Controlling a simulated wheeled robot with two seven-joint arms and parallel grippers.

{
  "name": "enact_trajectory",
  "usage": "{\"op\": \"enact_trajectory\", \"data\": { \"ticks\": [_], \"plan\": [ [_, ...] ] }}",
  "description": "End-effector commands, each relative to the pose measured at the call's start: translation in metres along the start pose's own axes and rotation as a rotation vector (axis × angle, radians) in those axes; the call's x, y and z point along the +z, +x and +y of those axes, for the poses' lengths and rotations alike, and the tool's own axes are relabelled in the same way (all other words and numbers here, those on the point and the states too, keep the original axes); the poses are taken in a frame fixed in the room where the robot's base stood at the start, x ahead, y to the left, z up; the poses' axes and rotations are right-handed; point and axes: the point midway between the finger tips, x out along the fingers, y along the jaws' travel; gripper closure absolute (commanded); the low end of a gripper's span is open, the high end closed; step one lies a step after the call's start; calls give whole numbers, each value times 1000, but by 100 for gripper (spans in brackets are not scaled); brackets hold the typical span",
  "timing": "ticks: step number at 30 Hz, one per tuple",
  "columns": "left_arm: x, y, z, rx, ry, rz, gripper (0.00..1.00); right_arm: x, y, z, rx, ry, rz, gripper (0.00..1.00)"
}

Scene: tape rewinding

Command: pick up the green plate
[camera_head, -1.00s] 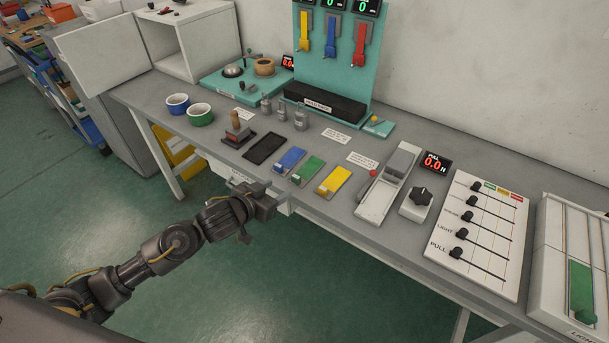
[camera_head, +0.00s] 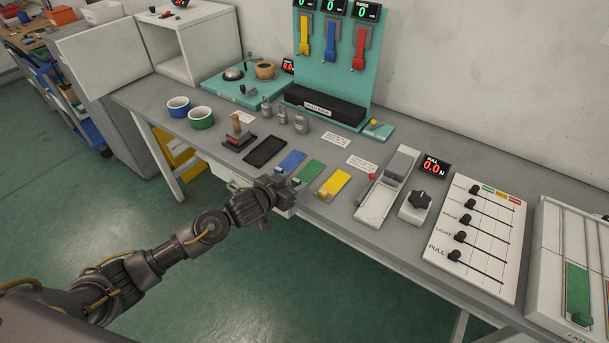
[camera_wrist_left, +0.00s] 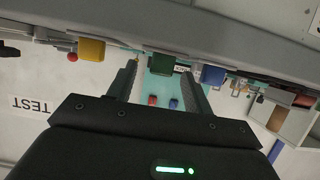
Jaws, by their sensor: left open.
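The green plate (camera_head: 308,172) lies on the workbench between a blue plate (camera_head: 290,163) and a yellow plate (camera_head: 333,184). In the left wrist view the green plate's block-like front end (camera_wrist_left: 161,63) shows ahead, between the two fingers. My left gripper (camera_head: 290,188) is at the bench's front edge, just in front of the green and blue plates. In the left wrist view the left gripper (camera_wrist_left: 163,80) has its fingers apart with nothing held. Whether the fingers touch the plate cannot be told. My right gripper is not in view.
A black tray (camera_head: 265,152) and a stamp-like tool (camera_head: 240,138) lie left of the plates. A grey lever device (camera_head: 385,190) and a knob box (camera_head: 415,207) stand to the right. The bench's front edge (camera_head: 400,255) runs close below the gripper.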

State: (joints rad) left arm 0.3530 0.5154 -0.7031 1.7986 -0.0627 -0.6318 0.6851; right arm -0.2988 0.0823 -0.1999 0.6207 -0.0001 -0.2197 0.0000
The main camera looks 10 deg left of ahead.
Motion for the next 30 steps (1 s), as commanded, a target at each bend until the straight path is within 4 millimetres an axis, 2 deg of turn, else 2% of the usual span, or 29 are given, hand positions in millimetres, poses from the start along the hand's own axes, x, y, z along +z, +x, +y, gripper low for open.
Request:
{"op": "enact_trajectory", "data": {
  "ticks": [1, 6, 15, 26, 30],
  "plan": [
    [-3, 7, -1, -1, 1, -1, 49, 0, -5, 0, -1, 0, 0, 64],
    [-1, 26, -1, 0, 0, 0, 49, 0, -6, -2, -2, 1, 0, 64],
    [0, 30, -1, -1, 0, 0, 50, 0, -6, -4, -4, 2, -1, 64],
    [0, 29, -1, -1, 0, 0, 98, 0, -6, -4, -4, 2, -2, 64],
    [-2, 29, -1, -1, -1, 2, 100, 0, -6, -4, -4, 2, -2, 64]
  ]
}}
